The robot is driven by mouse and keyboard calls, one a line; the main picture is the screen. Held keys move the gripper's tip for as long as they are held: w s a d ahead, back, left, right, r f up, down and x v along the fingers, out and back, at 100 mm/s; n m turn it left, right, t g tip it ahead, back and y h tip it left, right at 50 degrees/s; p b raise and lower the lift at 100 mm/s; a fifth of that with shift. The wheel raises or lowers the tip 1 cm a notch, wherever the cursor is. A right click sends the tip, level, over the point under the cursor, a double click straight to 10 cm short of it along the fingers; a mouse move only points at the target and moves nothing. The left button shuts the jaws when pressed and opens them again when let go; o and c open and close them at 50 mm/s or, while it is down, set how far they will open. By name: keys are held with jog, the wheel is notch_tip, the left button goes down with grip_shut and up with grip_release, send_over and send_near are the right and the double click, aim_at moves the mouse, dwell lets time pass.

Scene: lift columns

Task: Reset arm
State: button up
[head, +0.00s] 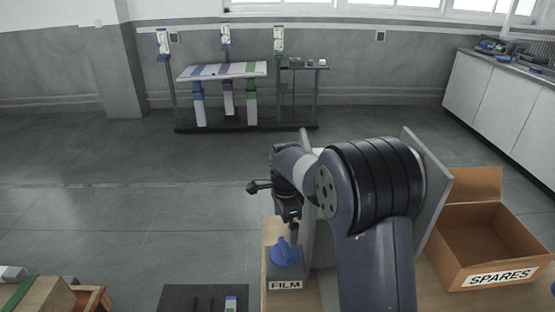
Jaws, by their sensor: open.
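My arm rises from the lower right and bends over, with its wrist left of the elbow. My gripper (257,187) is a small dark shape at the wrist's left side, held in the air above the floor and the bench. It is open, with nothing seen in it. The fingers are small and partly hidden by the wrist. A small green light shows on the dark wrist part below.
A grey upright panel (433,165) is behind my arm. An open SPARES carton (485,240) is right. Three lift columns carry a tilted top (222,70) far back. Open floor lies between.

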aim_at(284, 247)
notch_tip(284, 247, down, 10)
jog(key=shift+r, duration=0.15)
jog(key=shift+n, duration=0.8)
jog(key=shift+m, duration=0.3)
